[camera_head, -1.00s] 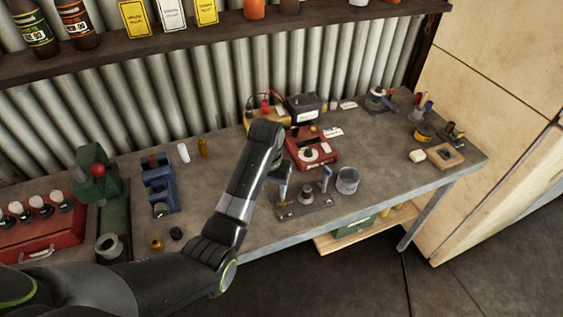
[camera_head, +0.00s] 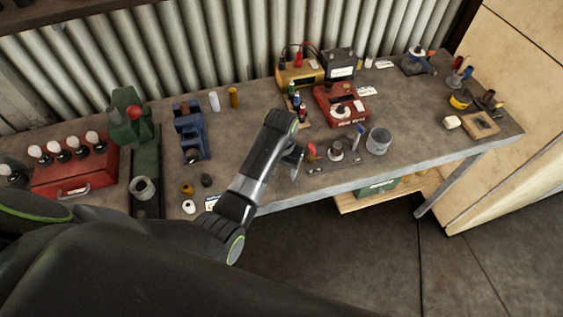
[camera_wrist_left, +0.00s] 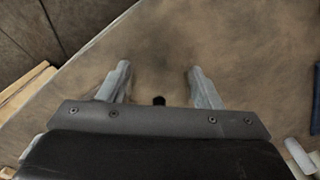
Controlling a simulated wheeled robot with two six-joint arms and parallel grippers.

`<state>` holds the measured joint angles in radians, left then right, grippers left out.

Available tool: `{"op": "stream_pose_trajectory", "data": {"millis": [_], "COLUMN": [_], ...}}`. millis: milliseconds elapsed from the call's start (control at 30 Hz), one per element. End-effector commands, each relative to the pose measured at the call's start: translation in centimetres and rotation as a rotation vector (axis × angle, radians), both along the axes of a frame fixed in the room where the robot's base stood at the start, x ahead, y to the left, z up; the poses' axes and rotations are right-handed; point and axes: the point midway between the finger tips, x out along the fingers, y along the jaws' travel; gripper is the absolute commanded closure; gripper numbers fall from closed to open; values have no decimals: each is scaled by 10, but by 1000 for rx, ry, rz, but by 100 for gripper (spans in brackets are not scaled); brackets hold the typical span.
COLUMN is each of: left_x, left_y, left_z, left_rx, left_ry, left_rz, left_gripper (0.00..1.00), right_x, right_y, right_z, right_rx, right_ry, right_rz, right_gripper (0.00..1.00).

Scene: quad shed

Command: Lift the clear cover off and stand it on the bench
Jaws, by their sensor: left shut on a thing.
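My left gripper (camera_head: 297,158) hangs over the front part of the bench (camera_head: 245,125), just left of a small metal plate fixture (camera_head: 345,162) with a round centre piece and a red-topped post. In the left wrist view, the two fingers of my left gripper (camera_wrist_left: 157,80) stand apart, shut on the clear cover. The cover is so see-through that its outline can hardly be made out against the brown bench top. Its height above the bench cannot be told. My right gripper is not in view.
A grey cup (camera_head: 378,141) stands right of the fixture. A red tester box (camera_head: 342,105) and small bottles (camera_head: 296,103) stand behind. A blue tool (camera_head: 190,130), green press (camera_head: 130,120) and red crate (camera_head: 75,175) stand left. Bare bench lies between blue tool and gripper.

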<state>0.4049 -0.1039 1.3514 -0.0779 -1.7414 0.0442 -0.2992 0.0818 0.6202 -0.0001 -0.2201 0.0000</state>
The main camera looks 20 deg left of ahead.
Motion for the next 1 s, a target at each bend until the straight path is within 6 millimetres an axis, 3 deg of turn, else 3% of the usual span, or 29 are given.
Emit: {"op": "stream_pose_trajectory", "data": {"millis": [200, 1000], "left_x": [0, 0], "left_y": [0, 0], "left_z": [-8, -14], "left_rx": [0, 0], "left_ry": [0, 0], "left_rz": [0, 0], "left_gripper": [65, 65], "right_x": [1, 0], "right_y": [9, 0], "right_z": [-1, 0], "right_rx": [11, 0], "right_ry": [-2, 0], "right_rz": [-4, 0], "right_gripper": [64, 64]}}
